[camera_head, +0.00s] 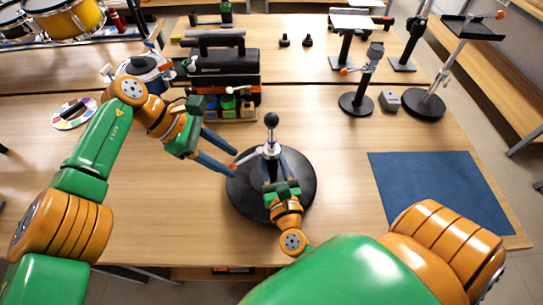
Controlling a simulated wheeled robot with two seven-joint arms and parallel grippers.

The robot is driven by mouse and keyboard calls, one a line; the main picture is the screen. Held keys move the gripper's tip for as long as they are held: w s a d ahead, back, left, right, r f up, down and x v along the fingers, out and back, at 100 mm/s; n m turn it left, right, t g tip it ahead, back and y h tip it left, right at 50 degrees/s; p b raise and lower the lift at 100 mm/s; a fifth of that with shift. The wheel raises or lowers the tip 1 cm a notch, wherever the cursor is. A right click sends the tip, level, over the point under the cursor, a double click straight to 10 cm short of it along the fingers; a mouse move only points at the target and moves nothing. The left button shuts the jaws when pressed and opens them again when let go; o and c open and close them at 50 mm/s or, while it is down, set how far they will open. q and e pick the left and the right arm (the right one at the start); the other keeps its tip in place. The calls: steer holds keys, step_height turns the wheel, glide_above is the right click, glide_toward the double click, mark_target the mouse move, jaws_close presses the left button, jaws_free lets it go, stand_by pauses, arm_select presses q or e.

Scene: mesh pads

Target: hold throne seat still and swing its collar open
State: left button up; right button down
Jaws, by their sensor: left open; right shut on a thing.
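The throne seat (243,197) is a round black disc lying flat on the table's front middle. A silver collar and post rise from its centre, topped by a black knob (271,120). A pale lever with a red-orange tip (236,165) sticks out to the left of the collar. My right gripper (271,156) reaches in from the front and is shut on the seat's central fitting; its fingers hide part of the collar. My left gripper (235,162) is open at the disc's left, its blue fingertips close around the lever tip; I cannot tell if they touch it.
A blue mat (440,188) lies at the right. Black stands (357,105) with round bases are at the back right, beside a small grey box (389,100). A black tool bag (222,68) stands behind the seat. A colourful round palette (75,113) lies at the left. The front left table is clear.

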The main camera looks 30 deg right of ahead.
arm_select(q)
steer(key=shift+w+a+f+t+y, duration=0.15)
steer(key=shift+f+t+y, duration=0.2)
steer(key=shift+f+y, duration=0.3)
steer(key=shift+w+f+t+y, duration=0.1)
steer(key=shift+f+t+y, duration=0.25)
steer(key=shift+f+y, duration=0.25)
jaws_close()
steer(key=shift+o, duration=1.2)
jaws_free()
steer(key=v, duration=0.7)
steer(key=shift+a+r, duration=0.2)
steer(key=shift+r, duration=0.05)
